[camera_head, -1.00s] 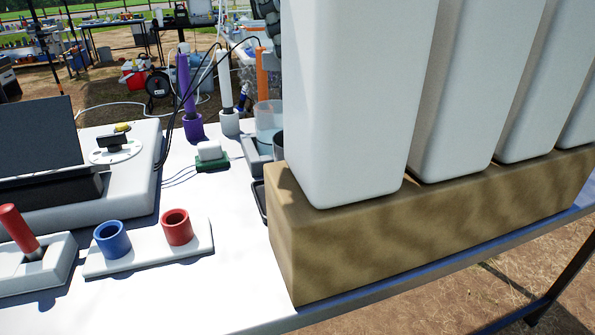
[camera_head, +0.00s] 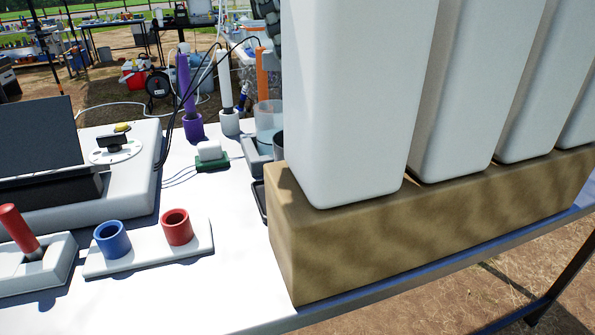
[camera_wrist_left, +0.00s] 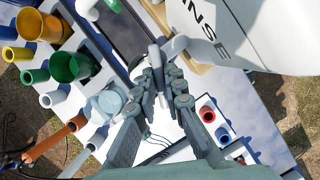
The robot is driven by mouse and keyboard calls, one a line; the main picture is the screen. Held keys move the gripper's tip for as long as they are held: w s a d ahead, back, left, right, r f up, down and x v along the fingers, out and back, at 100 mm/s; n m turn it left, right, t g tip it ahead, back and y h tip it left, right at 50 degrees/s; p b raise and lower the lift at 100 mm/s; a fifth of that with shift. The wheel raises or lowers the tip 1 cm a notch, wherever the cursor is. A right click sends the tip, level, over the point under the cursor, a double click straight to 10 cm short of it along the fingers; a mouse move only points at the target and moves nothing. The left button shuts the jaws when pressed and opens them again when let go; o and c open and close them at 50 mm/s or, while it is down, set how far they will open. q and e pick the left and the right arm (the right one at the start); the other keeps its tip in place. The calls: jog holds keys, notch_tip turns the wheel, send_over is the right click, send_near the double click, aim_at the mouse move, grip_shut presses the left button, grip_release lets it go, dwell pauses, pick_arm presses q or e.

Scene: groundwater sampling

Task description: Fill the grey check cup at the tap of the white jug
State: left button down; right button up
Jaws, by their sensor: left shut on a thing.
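The white jug (camera_wrist_left: 225,22), lettered with an ending "NSE", is at the top right in the left wrist view. In the head view a large white jug (camera_head: 350,100) stands on a brown block. My left gripper (camera_wrist_left: 165,78) has its fingers closed around a small grey piece (camera_wrist_left: 155,54) beside the jug's pale spout; it looks like the tap handle. Part of this gripper (camera_head: 268,12) shows behind the jug in the head view. A dark grey cup (camera_head: 278,146) stands low behind the jug's edge, mostly hidden; its contents cannot be seen. My right gripper is not in view.
A clear beaker (camera_head: 268,117) stands behind the cup. Purple (camera_head: 186,85) and white (camera_head: 225,82) probes stand nearby with loose cables. A holder with blue (camera_head: 112,240) and red (camera_head: 177,228) cups is at front left.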

pick_arm(q)
jog(key=shift+s+f+b, duration=0.1)
jog(key=shift+f+b, duration=0.05)
jog(key=shift+b, duration=0.15)
jog(key=n+t+b, duration=0.1)
jog(key=n, duration=0.1)
jog(key=s+n+b, duration=0.1)
jog(key=n+b, duration=0.1)
jog(key=n, duration=0.1)
jog(key=shift+t, duration=0.4)
jog(key=c, duration=1.5)
grip_release()
jog(key=shift+c, duration=0.2)
jog(key=shift+r, duration=0.2)
jog(key=v, duration=1.2)
